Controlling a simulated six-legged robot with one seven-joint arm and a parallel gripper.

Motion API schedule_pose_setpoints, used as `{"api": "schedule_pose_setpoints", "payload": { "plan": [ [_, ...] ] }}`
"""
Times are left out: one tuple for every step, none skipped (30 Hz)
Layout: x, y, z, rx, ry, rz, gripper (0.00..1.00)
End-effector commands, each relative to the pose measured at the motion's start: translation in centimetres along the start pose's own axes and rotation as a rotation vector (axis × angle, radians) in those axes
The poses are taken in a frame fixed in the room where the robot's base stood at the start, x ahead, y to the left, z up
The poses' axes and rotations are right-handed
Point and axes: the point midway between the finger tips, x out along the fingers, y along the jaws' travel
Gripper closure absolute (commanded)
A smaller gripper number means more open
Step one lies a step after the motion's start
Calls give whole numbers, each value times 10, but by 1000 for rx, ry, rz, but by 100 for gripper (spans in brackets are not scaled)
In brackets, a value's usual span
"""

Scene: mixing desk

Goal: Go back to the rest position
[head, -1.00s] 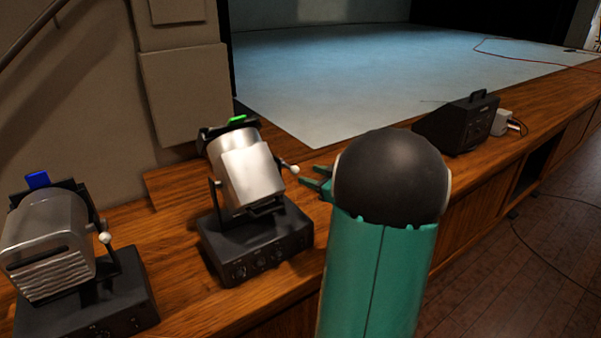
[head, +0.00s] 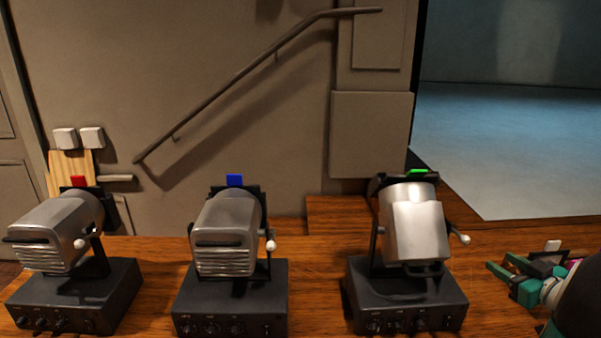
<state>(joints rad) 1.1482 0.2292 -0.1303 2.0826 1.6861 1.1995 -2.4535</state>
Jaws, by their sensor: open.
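My gripper (head: 507,268) is at the right edge of the head view, with its green fingers apart and nothing between them. It points left and stands to the right of a silver lamp with a green tab (head: 415,228), apart from the white knob (head: 459,239) on that lamp's side. A lamp with a blue tab (head: 228,232) stands in the middle and a lamp with a red tab (head: 58,233) at the left. The green-tabbed lamp is tilted up more than the other two. Part of my arm covers the lower right corner.
The lamps stand on black control boxes on a wooden ledge (head: 318,305). Behind are a grey wall with a sloping handrail (head: 235,85) and white wall boxes (head: 78,138). A pale stage floor (head: 490,165) lies at the back right. Some bare ledge shows between the boxes.

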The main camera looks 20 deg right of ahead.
Motion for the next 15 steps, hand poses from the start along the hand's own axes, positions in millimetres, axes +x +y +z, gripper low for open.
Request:
{"api": "schedule_pose_setpoints", "payload": {
  "plan": [
    [1, -2, -1, 2, -1, -5, 56],
    [3, -5, -2, 6, -4, -13, 56],
    [6, -12, -5, 13, -10, -32, 56],
    [9, -19, -8, 22, -16, -51, 56],
    [14, -29, -12, 33, -26, -77, 56],
    [20, -46, -18, 52, -44, -118, 56],
    [25, -61, -24, 69, -61, -155, 56],
    [30, -78, -29, 89, -84, -196, 56],
    [36, -103, -36, 115, -121, -251, 56],
    [39, -124, -41, 134, -155, -294, 56],
    [41, -145, -45, 153, -192, -336, 56],
    [43, -172, -51, 176, -246, -388, 56],
    [43, -193, -54, 191, -289, -422, 56],
    [42, -213, -57, 205, -334, -452, 56],
    [38, -238, -60, 219, -395, -486, 56]
  ]
}}
